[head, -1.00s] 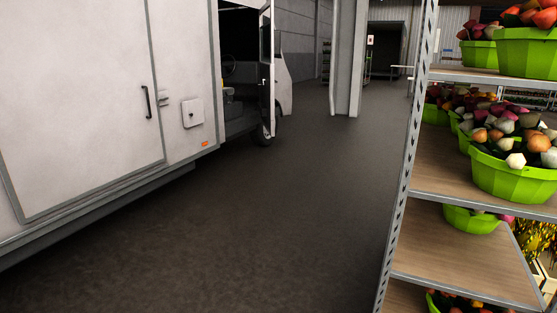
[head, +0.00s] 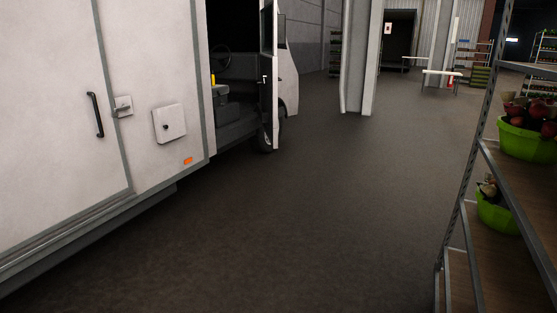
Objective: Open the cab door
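The cab door (head: 268,75) of the white truck stands open in the head view, swung out from the cab and seen nearly edge-on. Through the doorway I see the dark cab interior (head: 236,70) with a steering wheel and part of a seat. The white cargo body (head: 55,110) of the truck fills the left, with a black handle (head: 95,114), a latch and a small square hatch (head: 169,124). Neither of my grippers is in view.
A metal shelf rack (head: 490,190) with green tubs (head: 527,138) of tulips stands at the right. The dark floor (head: 310,200) between truck and rack is clear.

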